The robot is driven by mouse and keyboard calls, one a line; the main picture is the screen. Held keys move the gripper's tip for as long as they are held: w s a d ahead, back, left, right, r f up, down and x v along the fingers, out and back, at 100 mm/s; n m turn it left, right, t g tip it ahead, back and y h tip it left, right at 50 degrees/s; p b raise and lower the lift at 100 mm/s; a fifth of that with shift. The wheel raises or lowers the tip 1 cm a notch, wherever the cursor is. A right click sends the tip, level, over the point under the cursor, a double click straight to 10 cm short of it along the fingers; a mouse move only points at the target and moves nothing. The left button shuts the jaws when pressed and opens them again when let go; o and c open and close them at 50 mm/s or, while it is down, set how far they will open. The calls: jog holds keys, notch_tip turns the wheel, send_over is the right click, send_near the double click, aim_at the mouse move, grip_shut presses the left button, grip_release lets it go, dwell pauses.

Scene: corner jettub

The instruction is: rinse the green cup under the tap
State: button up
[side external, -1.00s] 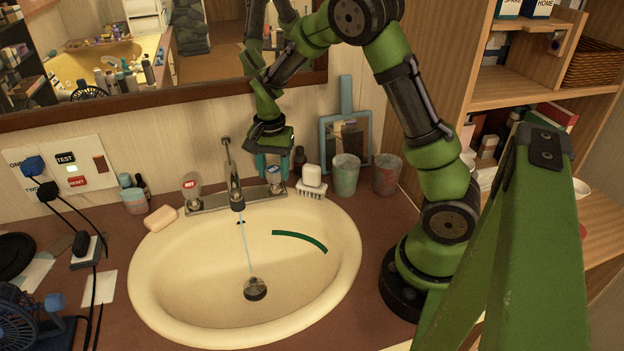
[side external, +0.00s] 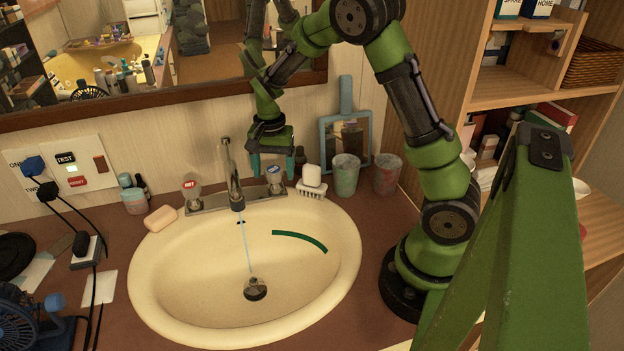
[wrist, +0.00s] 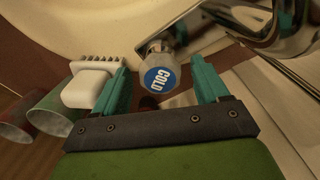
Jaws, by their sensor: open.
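My gripper (side external: 272,168) is open and points down over the cold knob (wrist: 160,75), labelled COLD. In the wrist view, the knob lies between the two teal fingers with a gap on each side. The cup is apart from my gripper.
A reddish cup (side external: 387,175) stands right of the green one. A white nail brush (side external: 312,182), a dark bottle (side external: 299,160) and a hand mirror (side external: 345,108) are close by. The hot knob (side external: 190,188) and soap (side external: 160,218) are left of the tap.

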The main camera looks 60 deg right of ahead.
notch_tip(320, 180, up, 17)
dwell(0.5)
